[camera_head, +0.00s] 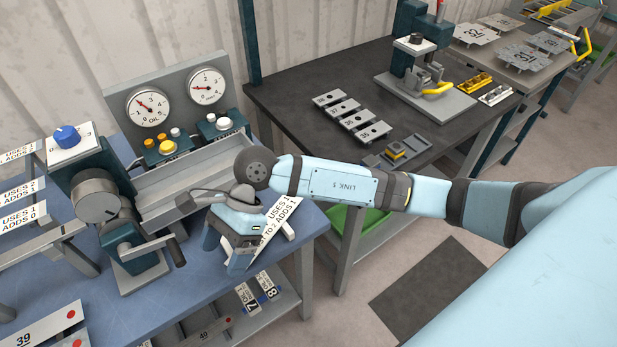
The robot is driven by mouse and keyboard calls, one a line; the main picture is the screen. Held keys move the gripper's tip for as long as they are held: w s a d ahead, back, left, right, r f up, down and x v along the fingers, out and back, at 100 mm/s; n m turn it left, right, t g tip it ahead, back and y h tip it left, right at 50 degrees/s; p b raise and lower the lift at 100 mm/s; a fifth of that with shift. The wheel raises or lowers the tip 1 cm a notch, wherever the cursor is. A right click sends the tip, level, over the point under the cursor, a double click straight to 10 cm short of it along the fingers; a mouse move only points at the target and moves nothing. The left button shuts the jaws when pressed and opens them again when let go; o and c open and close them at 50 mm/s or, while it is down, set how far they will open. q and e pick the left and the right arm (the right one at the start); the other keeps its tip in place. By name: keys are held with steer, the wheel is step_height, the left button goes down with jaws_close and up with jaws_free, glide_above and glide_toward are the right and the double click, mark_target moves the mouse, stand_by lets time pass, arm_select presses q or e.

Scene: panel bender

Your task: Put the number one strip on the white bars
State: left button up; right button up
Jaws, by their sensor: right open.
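My right gripper (228,252) is open, its fingers pointing down over the front right corner of the blue bench (185,290). I cannot tell whether the fingers touch the card. A short white piece (289,232) shows at the card's right edge; I cannot tell if it is one of the white bars. No strip marked only with a one can be made out. My left gripper is not in view.
A bending machine with a crank (145,248) and two gauges (148,106) stands left of my gripper. White cards (22,215) stand at the far left. Numbered plates (250,298) lie low at the front. A dark table (310,85) with numbered strips (352,118) stands behind my arm.

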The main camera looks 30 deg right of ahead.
steer(key=s+a+r+m+t+y, duration=0.2)
steer(key=a+r+m+t+y, duration=0.3)
steer(key=m+y, duration=0.75)
steer(key=w+d+f+m+t+h, duration=0.2)
steer(key=d+f+m+t+h, duration=0.15)
steer(key=m+t, duration=0.65)
steer(key=w+d+f+m+t+h, duration=0.25)
steer(key=d+m+t+h, duration=0.2)
steer(key=m, duration=0.95)
steer(key=s+d+f+m+g+h, duration=0.2)
steer(key=s+d+f+m+h, duration=0.3)
steer(key=f+m, duration=0.3)
steer(key=s+d+f+m+g+h, duration=0.3)
steer(key=s+d+f+m, duration=0.3)
steer(key=f, duration=0.5)
steer(key=shift+s+f+m+h, duration=0.2)
steer(key=shift+s+m+h, duration=0.35)
steer(key=shift+m+h, duration=0.5)
steer(key=shift+y, duration=0.3)
step_height(320, 180, up, 8)
steer(key=p, duration=0.8)
steer(key=shift+d, duration=0.15)
